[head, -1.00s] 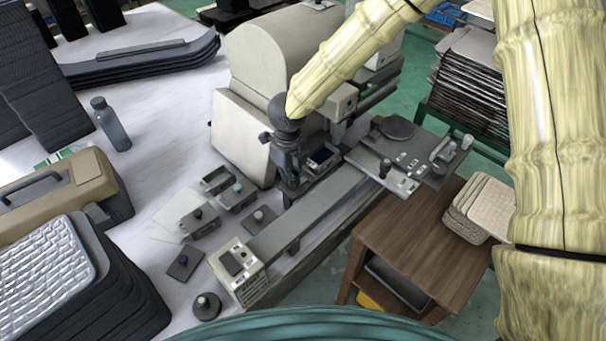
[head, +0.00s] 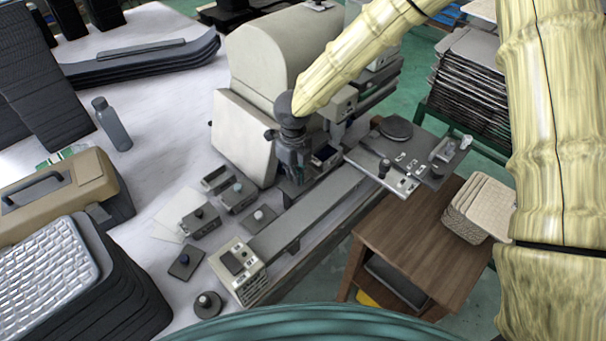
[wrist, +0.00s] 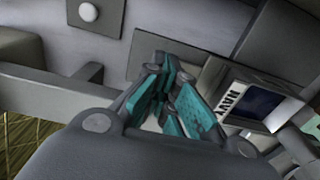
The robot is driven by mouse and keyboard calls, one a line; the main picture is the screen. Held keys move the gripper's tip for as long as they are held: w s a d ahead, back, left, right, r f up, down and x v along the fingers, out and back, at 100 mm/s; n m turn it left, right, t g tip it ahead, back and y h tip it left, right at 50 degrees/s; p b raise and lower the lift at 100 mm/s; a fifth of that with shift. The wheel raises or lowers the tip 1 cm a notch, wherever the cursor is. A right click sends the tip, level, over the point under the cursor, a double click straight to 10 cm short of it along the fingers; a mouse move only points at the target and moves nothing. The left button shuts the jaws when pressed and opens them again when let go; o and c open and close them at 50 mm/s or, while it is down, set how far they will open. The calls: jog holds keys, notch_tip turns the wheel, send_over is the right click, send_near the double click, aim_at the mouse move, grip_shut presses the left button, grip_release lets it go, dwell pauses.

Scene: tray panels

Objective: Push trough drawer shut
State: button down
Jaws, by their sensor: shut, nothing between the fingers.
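The trough drawer (head: 326,156), a small grey tray with dark blue inside, sits at the beige machine (head: 285,60). In the wrist view the drawer (wrist: 250,104) lies just right of my fingers, with a white label reading NAVY and dark blue contents. Part of it is still out in the open. My gripper (head: 297,172) is beside its left end in the head view, fingers together and empty. In the wrist view my gripper (wrist: 172,78) shows teal finger pads close together. Whether a finger touches the drawer is hard to tell.
A long grey rail (head: 305,213) runs below the gripper. Small grey boxes (head: 200,220) stand on the table to the left. A plate with knobs (head: 405,160) lies to the right, above a wooden stand (head: 420,235).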

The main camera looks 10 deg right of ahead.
jog(key=shift+w+d+p, duration=0.4)
jog(key=shift+w+d, duration=0.05)
jog(key=shift+d, duration=0.2)
jog(key=shift+w+d+p, duration=0.4)
jog(key=shift+w+d, duration=0.05)
jog(key=shift+d, duration=0.15)
jog(key=shift+a, duration=0.1)
jog(key=shift+s+a, duration=0.35)
notch_tip(320, 180, up, 7)
jog(key=p, duration=0.6)
jog(key=shift+p, duration=0.4)
